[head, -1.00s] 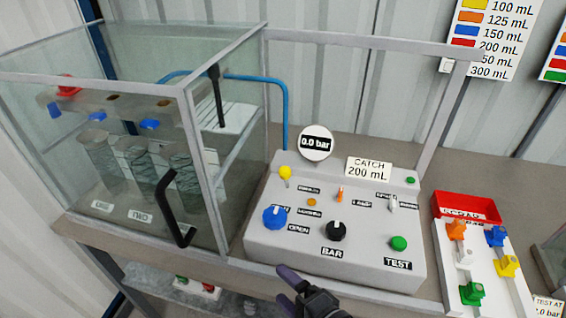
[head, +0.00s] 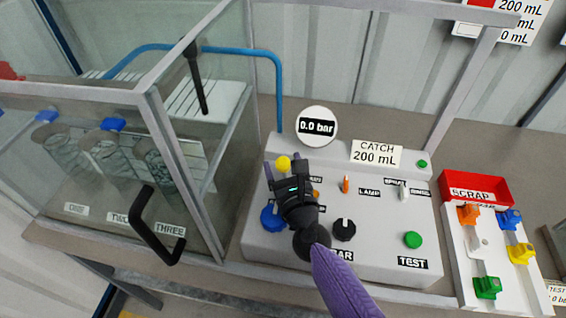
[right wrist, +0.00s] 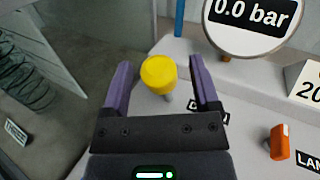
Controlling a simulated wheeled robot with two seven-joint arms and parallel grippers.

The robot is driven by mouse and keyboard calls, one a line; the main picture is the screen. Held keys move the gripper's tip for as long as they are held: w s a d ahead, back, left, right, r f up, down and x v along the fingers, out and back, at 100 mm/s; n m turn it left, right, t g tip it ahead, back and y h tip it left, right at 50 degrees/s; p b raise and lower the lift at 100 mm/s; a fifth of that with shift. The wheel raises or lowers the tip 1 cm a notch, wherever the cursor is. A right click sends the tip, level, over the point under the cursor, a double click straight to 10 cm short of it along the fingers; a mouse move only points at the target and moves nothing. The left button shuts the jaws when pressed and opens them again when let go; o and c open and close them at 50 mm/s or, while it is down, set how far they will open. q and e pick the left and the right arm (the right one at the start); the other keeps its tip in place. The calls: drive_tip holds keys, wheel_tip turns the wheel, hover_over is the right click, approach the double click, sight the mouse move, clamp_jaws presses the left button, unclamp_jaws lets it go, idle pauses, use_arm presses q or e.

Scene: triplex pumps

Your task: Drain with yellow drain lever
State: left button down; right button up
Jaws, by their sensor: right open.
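The yellow drain lever (head: 283,163) stands at the back left of the white control panel (head: 385,240). In the right wrist view its round yellow knob (right wrist: 159,75) sits between my two purple fingers, with a gap on each side. My right gripper (head: 285,168) is open over the panel, its fingertips around the knob, apart from it. The gripper also fills the lower part of the right wrist view (right wrist: 160,85). It partly hides the panel's left labels and the blue knob (head: 271,217). My left gripper is not in view.
A pressure dial (head: 317,126) reading 0.0 bar stands just behind the lever. A glass cabinet (head: 190,200) with a black handle is close on the left. An orange switch (head: 346,184), black knob (head: 344,230) and green button (head: 413,240) are on the panel. A red scrap tray (head: 477,188) is at right.

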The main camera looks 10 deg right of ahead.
drive_tip(key=shift+w+a, duration=0.1)
drive_tip(key=shift+w, duration=0.2)
clamp_jaws()
idle(1.3)
